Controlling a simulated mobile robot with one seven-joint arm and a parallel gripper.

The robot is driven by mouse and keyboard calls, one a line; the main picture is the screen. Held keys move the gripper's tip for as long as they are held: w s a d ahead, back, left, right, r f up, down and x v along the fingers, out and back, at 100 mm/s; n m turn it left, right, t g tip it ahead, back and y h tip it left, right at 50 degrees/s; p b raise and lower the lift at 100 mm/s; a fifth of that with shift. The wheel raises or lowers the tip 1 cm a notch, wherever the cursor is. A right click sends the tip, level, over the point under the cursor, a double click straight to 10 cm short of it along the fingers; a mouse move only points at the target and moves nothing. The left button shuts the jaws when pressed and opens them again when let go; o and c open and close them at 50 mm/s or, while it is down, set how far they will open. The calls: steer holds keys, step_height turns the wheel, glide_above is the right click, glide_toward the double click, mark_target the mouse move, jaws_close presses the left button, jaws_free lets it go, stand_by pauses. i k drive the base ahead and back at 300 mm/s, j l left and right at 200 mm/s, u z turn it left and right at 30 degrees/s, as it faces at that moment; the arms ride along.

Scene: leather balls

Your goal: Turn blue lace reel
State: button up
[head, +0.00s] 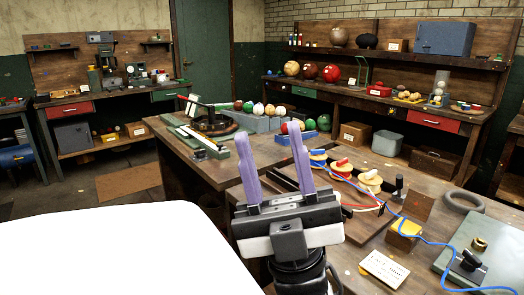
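Three yellowish lace reels stand in a row on a wooden board on the near workbench. The blue lace reel (318,155), with a blue top, is the farthest back, just right of my gripper's right finger. The red-topped reel (343,166) and the white-topped reel (370,180) stand nearer and to the right. A blue lace (428,238) runs from the reel area across the bench to the front right. My gripper (270,135) points up with two purple fingers spread apart, with nothing visible held between them. Its right finger partly hides the area beside the blue reel.
A grey ring (463,202), a yellow block (403,236), a paper card (384,268) and a green plate (480,250) with a black clamp lie on the right of the bench. A white surface fills the lower left.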

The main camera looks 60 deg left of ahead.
mark_target(319, 156)
steer(key=u, duration=1.4)
steer(key=z, duration=0.4)
steer(key=j+z, duration=0.35)
steer(key=i+j+z, duration=0.1)
steer(key=j+z, duration=0.3)
steer(key=j, duration=0.15)
steer(key=j+z, duration=0.15)
steer(key=j, duration=0.35)
steer(key=k+j+z, duration=0.15)
steer(key=j, duration=1.15)
steer(key=k+j, duration=0.1)
steer(key=j, duration=0.7)
steer(key=i, duration=0.9)
